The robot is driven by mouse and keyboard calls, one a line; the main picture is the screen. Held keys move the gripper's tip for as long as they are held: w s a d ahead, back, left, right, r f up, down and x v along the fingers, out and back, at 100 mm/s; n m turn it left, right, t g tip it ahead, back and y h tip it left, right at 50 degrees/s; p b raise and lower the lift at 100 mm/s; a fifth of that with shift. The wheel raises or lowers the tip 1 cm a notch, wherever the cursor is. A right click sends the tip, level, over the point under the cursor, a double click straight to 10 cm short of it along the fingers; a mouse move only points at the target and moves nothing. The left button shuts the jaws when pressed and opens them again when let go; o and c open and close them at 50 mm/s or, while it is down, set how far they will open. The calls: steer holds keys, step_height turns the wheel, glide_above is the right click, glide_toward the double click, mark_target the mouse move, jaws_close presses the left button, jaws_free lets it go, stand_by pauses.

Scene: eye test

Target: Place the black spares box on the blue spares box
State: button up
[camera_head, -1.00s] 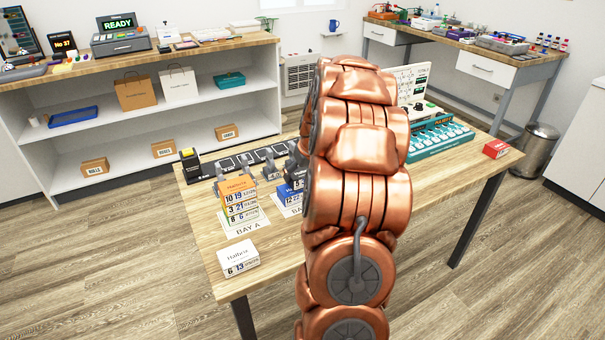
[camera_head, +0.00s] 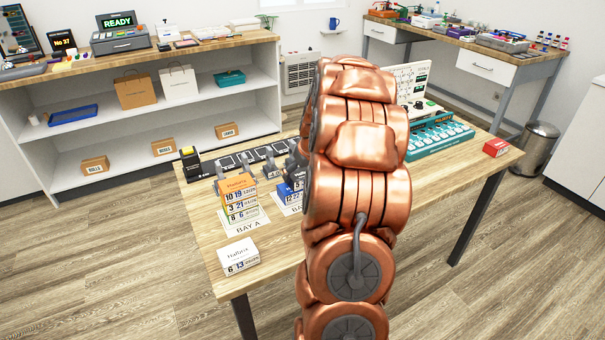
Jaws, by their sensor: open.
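The blue spares box (camera_head: 285,194) lies on the wooden table left of my arm, at a printed sheet. My arm covers its right part. A dark patch, seemingly the black spares box (camera_head: 297,173), shows just above it at the arm's edge; most of it is hidden, so I cannot tell whether it rests on the blue box. My gripper (camera_head: 295,156) is mostly hidden behind my arm; only a grey part that seems to belong to it shows above the dark patch. It is open.
An orange box (camera_head: 238,187) tops a stack on the BAY A sheet (camera_head: 246,226). A white box (camera_head: 239,257) lies at the table's front left. A black-and-yellow item (camera_head: 190,163) stands at the back left. A teal tray (camera_head: 440,137) and a red box (camera_head: 496,147) are right of my arm.

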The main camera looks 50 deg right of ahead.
steer(key=b+v, duration=0.1)
steer(key=v, duration=1.1)
steer(key=s+a+f+n+g+y, duration=0.1)
steer(key=s+a, duration=0.2)
steer(key=a, duration=1)
steer(key=s+a+n+g+y, duration=0.1)
steer(key=s+a+g, duration=0.1)
steer(key=a, duration=1.1)
steer(key=s+a+f+n+g, duration=0.1)
steer(key=s+a+f, duration=0.1)
steer(key=s+a, duration=0.4)
steer(key=s+a+f+g, duration=0.2)
steer(key=s+a, duration=0.4)
steer(key=s, duration=0.8)
steer(key=shift+a+f+n+h, duration=0.2)
steer(key=shift+a+n+h, duration=0.1)
steer(key=shift+a+n, duration=0.1)
step_height(320, 180, up, 10)
steer(key=p, duration=0.9)
